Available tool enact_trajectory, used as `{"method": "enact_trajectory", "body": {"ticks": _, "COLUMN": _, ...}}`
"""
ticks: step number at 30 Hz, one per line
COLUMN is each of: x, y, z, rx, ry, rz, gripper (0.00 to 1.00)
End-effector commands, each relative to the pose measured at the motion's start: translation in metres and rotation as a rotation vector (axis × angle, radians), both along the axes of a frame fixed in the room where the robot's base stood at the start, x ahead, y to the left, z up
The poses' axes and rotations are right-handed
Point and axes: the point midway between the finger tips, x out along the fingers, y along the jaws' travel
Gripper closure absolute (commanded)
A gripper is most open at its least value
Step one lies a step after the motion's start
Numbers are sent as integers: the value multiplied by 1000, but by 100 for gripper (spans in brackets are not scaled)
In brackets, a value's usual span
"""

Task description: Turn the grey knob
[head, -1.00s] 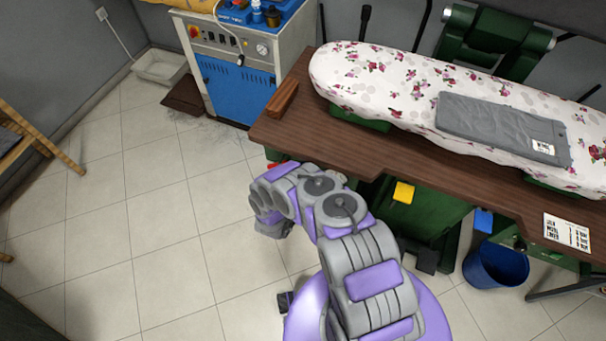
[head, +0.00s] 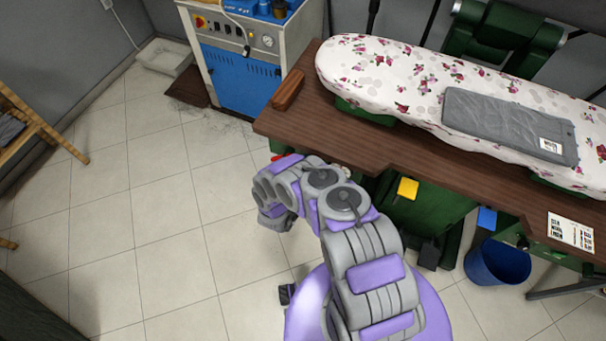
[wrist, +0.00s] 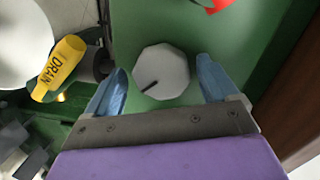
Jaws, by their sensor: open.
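The grey knob (wrist: 161,72) shows in the wrist view on a green panel (wrist: 150,25). It is many-sided, with a dark pointer line toward its lower left. My gripper (wrist: 164,88) is open, with one blue fingertip on each side of the knob. A gap shows between each finger and the knob, and I cannot tell how far the tips stand from the panel. In the head view my arm (head: 345,210) reaches down beside the front edge of the ironing table. The knob is hidden there.
A yellow DRAIN tag (wrist: 58,68) hangs left of the gripper, and a red part (wrist: 217,5) shows above the knob. The wooden tabletop (head: 400,153) carries a floral ironing board (head: 395,75). A blue bin (head: 497,265) stands at right.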

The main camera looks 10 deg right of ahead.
Motion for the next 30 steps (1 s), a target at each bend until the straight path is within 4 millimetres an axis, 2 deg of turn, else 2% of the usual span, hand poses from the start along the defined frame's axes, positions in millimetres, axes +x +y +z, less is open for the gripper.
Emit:
{"method": "enact_trajectory", "body": {"ticks": 5, "x": -14, "y": 11, "z": 2, "rx": -1, "ry": 0, "rz": 3, "gripper": 13}}
{"method": "enact_trajectory", "body": {"ticks": 21, "x": -110, "y": 76, "z": 13, "rx": 0, "ry": 2, "rz": 8, "gripper": 13}}
{"method": "enact_trajectory", "body": {"ticks": 30, "x": -140, "y": 93, "z": 16, "rx": 1, "ry": 3, "rz": 3, "gripper": 13}}
